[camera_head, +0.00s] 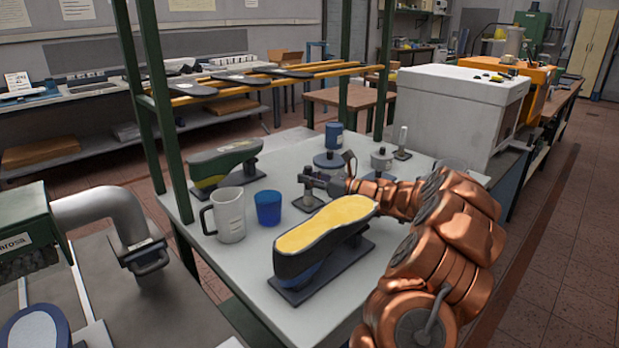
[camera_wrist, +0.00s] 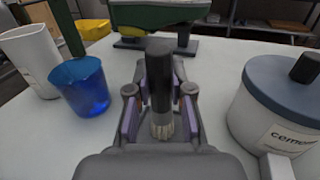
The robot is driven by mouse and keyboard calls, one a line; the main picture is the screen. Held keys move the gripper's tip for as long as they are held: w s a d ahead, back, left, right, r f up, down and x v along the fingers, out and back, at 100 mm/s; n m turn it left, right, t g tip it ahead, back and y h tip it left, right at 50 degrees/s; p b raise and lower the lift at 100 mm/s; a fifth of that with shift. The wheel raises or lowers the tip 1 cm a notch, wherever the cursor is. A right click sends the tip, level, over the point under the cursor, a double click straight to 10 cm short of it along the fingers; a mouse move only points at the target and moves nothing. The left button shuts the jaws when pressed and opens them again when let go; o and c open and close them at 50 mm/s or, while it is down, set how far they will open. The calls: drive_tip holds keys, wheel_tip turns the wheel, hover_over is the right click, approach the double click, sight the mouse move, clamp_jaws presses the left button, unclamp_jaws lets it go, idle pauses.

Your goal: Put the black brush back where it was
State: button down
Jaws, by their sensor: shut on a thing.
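My gripper (camera_wrist: 160,105) is shut on the black brush (camera_wrist: 159,70). The brush is upright between the two pads, with its dark handle up and pale bristles down. In the head view my gripper (camera_head: 318,182) is over the middle of the white table (camera_head: 255,255), with the brush handle (camera_head: 308,178) at its tip. A small square grey base (camera_head: 310,204) shows directly below the brush; whether the bristles touch it I cannot tell.
A blue cup (camera_head: 268,208) and white mug (camera_head: 230,216) stand left of my gripper. A yellow-topped shoe last (camera_head: 325,226) is in front, a green last (camera_head: 222,162) behind left. A pot labelled cement (camera_wrist: 275,115) stands right in the wrist view. Another small stand (camera_head: 402,153) is farther back.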

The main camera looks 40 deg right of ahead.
drive_tip(key=c, duration=1)
unclamp_jaws()
drive_tip(key=shift+c, duration=0.2)
drive_tip(key=shift+r, duration=0.1)
drive_tip(key=v, duration=1.2)
